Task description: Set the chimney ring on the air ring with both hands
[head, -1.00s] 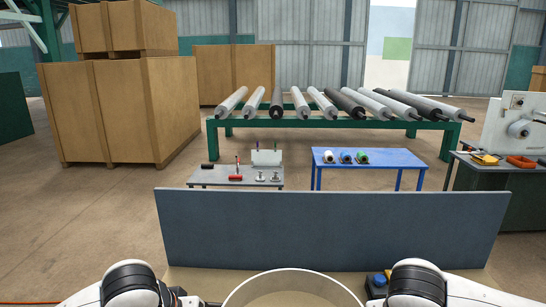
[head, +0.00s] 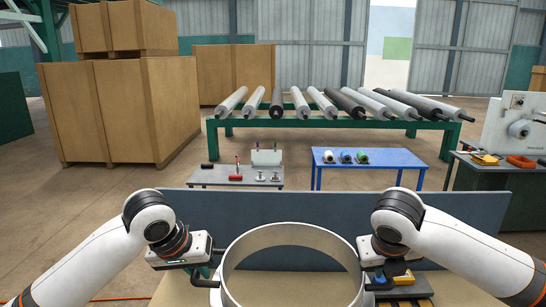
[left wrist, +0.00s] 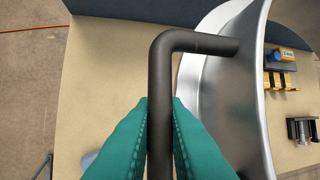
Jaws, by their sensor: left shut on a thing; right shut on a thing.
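The chimney ring (head: 290,258) is a wide, pale metal ring at the bottom middle of the head view, open at the top, with dark handles at its sides. My left gripper (head: 203,280) is at its left handle. In the left wrist view the green fingers (left wrist: 160,140) are shut on the dark bent handle (left wrist: 160,75), beside the ring's wall (left wrist: 215,85). My right gripper (head: 378,284) is shut on the handle at the ring's right side. I cannot make out the air ring in either view.
The beige worktop (left wrist: 100,80) lies below the ring, with a dark upright panel (head: 330,206) along its far edge. A blue-and-yellow item (left wrist: 284,55) and a small dark bracket (left wrist: 300,130) are at the right of the wrist view. A blue table (head: 385,162) stands beyond.

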